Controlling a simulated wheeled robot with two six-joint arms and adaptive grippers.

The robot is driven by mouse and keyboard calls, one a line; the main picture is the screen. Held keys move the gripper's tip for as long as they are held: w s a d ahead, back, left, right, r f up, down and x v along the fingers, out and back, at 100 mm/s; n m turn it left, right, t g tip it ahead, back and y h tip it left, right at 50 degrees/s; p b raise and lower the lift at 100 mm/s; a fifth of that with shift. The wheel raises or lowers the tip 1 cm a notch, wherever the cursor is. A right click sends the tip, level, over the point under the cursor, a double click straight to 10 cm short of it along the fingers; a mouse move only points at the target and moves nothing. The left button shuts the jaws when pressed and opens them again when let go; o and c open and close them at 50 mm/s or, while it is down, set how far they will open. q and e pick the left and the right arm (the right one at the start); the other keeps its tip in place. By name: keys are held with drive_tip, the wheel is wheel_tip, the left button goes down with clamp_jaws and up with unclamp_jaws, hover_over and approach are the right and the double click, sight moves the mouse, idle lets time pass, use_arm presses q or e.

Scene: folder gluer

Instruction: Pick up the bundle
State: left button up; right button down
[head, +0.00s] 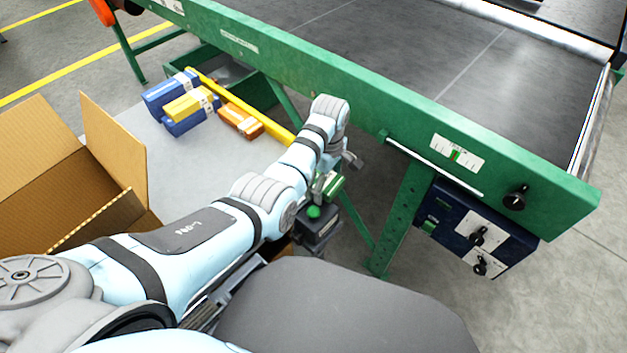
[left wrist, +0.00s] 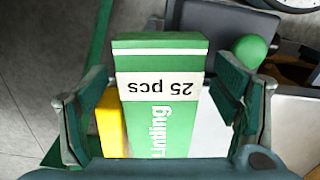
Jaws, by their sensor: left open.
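A green bundle (left wrist: 162,90) with a white paper band reading "25 pcs" stands out in the left wrist view. My left gripper (left wrist: 165,95) is open, with one finger on each side of the bundle. Gaps show between the fingers and the bundle, and I cannot tell whether either finger touches it. In the head view, a small part of the green bundle (head: 334,187) shows beside my left gripper (head: 328,184), partly hidden by my wrist. My right gripper is not in view.
Blue, yellow and orange banded bundles (head: 188,104) lie on the pale table (head: 150,125) by a yellow rail (head: 240,107). An open cardboard box (head: 70,185) stands at left. The green-framed conveyor (head: 400,100) is behind. A green knob (head: 314,212) sits close to my gripper.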

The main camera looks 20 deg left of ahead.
use_arm(q)
drive_tip(key=shift+r, duration=0.15)
drive_tip(key=c, duration=1.3)
drive_tip(key=shift+c, duration=0.2)
